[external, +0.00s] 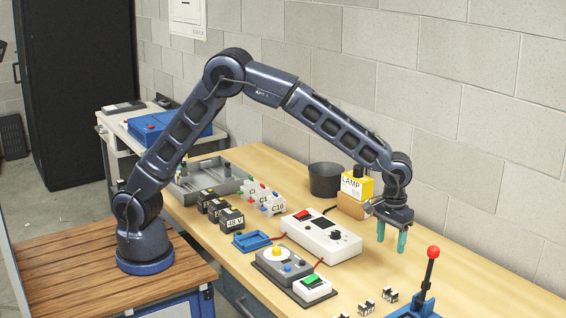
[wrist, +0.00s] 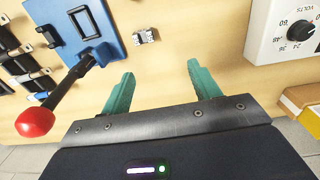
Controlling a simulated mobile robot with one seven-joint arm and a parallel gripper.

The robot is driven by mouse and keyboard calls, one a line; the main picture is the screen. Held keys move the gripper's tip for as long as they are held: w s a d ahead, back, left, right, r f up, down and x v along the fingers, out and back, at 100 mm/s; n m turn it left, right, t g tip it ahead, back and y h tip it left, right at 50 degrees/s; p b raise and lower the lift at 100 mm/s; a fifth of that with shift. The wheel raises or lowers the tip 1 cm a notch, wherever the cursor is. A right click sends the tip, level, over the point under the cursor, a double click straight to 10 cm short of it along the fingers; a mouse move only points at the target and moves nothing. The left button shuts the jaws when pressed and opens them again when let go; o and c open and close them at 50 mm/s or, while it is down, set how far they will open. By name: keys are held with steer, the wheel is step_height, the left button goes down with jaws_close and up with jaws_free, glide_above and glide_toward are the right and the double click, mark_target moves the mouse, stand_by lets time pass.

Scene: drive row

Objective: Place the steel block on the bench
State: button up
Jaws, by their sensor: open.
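My gripper (external: 393,240) is open and empty, its two green fingers pointing down above the right part of the bench (external: 455,272). In the wrist view my gripper (wrist: 160,82) has a wide gap with only bare wood between the fingers. A small grey, metallic-looking piece (wrist: 145,36) lies on the bench beyond the fingertips, beside a blue fixture. I cannot tell whether it is the steel block. No other clear steel block shows in either view.
The blue fixture (wrist: 75,30) has a red-knobbed lever (external: 432,270) standing up. Small black-and-white pieces (external: 366,307) lie near the front.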

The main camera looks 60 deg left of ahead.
steer(key=a+r+t+h, duration=0.1)
steer(key=a+r, duration=0.7)
steer(key=a, duration=0.6)
steer(key=a+r, duration=0.9)
steer(key=a, duration=0.4)
steer(key=s+a+r+t, duration=0.15)
steer(key=s+a, duration=0.25)
steer(key=a, duration=0.5)
steer(key=s+a+r, duration=0.3)
steer(key=s+a, duration=0.2)
steer(key=a, duration=0.3)
steer(key=s+a+f+t+y, duration=0.1)
steer(key=s+a+f+t, duration=0.1)
steer(key=s+a, duration=1.2)
steer(key=s+f, duration=0.1)
steer(key=s, duration=0.3)
steer(key=shift+s+a, duration=0.2)
steer(key=shift+a, duration=0.05)
